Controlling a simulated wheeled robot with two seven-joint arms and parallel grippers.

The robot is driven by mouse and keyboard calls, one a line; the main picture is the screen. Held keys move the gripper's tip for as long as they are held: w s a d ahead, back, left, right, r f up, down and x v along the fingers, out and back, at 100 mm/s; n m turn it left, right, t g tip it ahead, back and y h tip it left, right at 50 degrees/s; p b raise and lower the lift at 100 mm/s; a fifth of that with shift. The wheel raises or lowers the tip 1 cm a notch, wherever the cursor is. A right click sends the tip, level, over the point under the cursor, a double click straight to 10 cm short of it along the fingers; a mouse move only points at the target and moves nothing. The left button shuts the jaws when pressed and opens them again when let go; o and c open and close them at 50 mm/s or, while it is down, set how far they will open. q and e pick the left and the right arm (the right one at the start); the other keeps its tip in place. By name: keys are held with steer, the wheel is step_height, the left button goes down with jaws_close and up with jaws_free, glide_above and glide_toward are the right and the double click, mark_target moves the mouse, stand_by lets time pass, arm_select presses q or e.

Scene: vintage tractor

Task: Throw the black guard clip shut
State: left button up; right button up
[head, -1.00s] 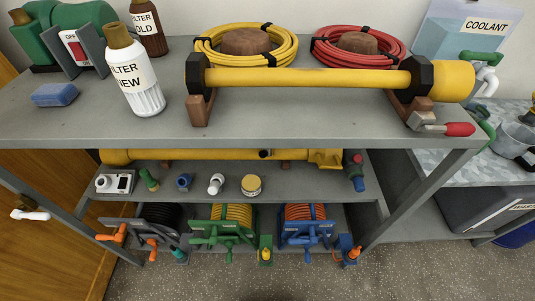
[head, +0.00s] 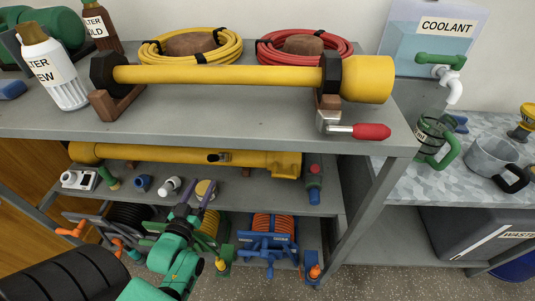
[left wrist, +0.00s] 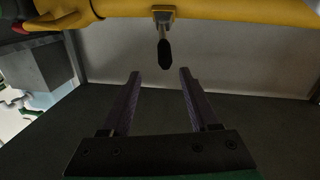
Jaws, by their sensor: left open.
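The black guard clip (left wrist: 164,50) shows in the left wrist view as a small dark lever, reaching down in the picture from a metal bracket on a yellow tube (left wrist: 215,11). In the head view this yellow tube (head: 130,153) lies along the middle shelf, and the clip (head: 218,157) is a small dark spot on it. My left gripper (head: 192,192) is in front of that shelf, below the tube in the picture. In the left wrist view its two fingers (left wrist: 160,73) are apart and empty, with the clip beyond their tips and not touching. My right gripper is out of view.
The top shelf (head: 220,112) overhangs the tube. A red-handled clamp (head: 355,130) sits at its front right, by another yellow shaft (head: 220,76). A blue and red fitting (head: 314,182) stands right of the tube. Reels, such as an orange one (head: 270,230), fill the low shelf.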

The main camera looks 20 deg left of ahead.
mark_target(216, 158)
arm_select(q)
steer(key=x, duration=0.9)
steer(key=a+x, duration=0.1)
steer(key=x, duration=0.4)
steer(key=shift+w+r, duration=0.2)
steer(key=shift+r, duration=0.2)
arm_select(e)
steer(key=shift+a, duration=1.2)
arm_select(q)
steer(key=c, duration=0.9)
jaws_close()
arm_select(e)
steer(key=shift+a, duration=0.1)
